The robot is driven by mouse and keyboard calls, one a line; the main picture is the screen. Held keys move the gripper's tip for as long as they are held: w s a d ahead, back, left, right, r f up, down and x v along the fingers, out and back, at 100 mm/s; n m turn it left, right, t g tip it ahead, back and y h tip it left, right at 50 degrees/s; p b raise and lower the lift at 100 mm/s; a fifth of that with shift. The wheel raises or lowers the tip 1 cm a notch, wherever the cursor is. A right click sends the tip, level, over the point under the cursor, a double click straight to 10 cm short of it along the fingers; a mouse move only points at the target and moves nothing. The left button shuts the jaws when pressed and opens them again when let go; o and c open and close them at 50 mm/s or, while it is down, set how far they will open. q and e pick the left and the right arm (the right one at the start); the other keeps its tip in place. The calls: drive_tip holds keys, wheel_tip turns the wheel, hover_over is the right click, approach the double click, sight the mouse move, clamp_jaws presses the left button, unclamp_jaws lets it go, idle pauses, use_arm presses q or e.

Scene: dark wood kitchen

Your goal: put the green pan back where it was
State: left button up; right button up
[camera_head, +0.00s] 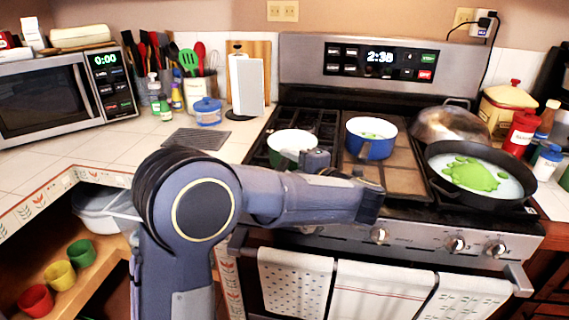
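The green pan (291,141), with a white inside and a dark green outer wall, stands on the left front part of the stove (417,210). Its lower part and any handle are hidden behind my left arm. My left arm rises from the bottom and bends right across the stove's front. My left gripper (318,159) seems to be the grey part close to the pan's right side. I cannot tell if it touches the pan, and its fingers are not clear. My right gripper is not in view.
A blue pot (371,143) stands right of the green pan. A black skillet (474,185) with green food sits at the right front, before a metal lid (450,125). A dark mat (196,139) lies on the left counter. Towels (378,292) hang from the oven handle.

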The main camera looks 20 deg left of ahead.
use_arm(q)
drive_tip(key=v, duration=1)
drive_tip(key=w+a+r+m+t+h, duration=0.4)
drive_tip(key=w+t+h, duration=0.1)
drive_tip(key=t, duration=0.1)
drive_tip(key=s+r+m+t+h, duration=0.2)
drive_tip(key=s+m+t+h, duration=0.2)
drive_tip(key=m+h, duration=0.65)
drive_tip(key=s+f+m+g+h, duration=0.1)
drive_tip(key=s+f+m+g, duration=0.5)
drive_tip(key=s+f, duration=0.4)
drive_tip(key=s+f+m+g+h, duration=0.2)
drive_tip(key=s+f+m+g, duration=0.3)
drive_tip(key=s+f, duration=0.5)
drive_tip(key=s+m, duration=0.1)
drive_tip(key=s, duration=0.6)
drive_tip(key=shift+g, duration=0.4)
drive_tip(key=shift+w+r+m, duration=0.1)
drive_tip(key=shift+r+m, duration=0.05)
drive_tip(key=shift+m, duration=0.1)
